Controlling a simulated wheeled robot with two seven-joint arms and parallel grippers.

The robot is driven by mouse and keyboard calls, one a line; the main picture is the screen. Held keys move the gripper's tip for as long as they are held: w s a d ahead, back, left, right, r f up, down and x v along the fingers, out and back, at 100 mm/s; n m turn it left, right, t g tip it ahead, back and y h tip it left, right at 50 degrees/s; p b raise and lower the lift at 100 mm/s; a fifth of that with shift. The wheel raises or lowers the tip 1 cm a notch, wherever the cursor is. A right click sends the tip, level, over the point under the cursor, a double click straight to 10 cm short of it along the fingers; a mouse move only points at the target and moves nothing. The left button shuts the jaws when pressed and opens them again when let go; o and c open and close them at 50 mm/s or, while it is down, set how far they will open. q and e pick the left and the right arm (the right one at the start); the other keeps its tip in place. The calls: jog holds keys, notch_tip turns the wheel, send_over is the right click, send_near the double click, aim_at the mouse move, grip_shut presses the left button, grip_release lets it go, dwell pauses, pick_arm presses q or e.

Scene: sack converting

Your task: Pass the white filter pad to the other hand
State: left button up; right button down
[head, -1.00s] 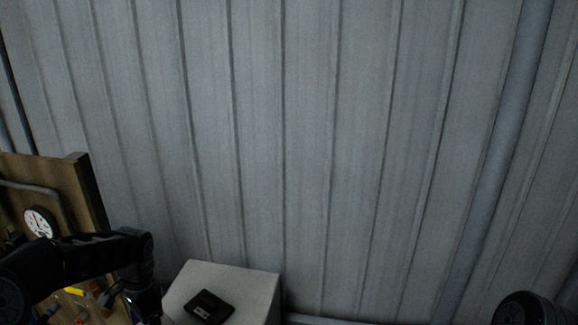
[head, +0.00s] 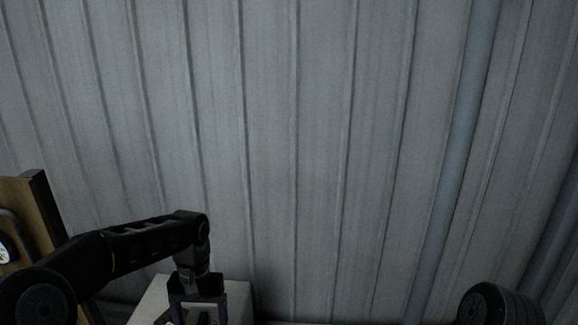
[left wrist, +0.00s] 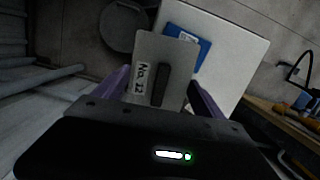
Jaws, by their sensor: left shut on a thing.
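In the head view my left gripper (head: 197,314) points down at the bottom edge, and little of the pad can be made out there. My right gripper is not in view; only a dark part of my right arm shows at the lower right.
A white block (left wrist: 245,45) stands below the pad, with a blue item (left wrist: 202,42) on top. A brown board (head: 32,215) stands at the left. A round grey object (left wrist: 125,25) is on the floor. A ribbed metal wall (head: 300,150) fills the background.

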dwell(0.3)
pick_arm(q)
jog(key=d+r+m, duration=0.1)
jog(key=d+r, duration=0.1)
jog(key=d, duration=0.6)
jog(key=d+r+m, duration=0.1)
jog(key=d+r, duration=0.2)
jog(key=d, duration=0.6)
jog(key=shift+s+r, duration=0.15)
jog(key=shift+s, duration=0.1)
jog(key=shift+d, duration=0.1)
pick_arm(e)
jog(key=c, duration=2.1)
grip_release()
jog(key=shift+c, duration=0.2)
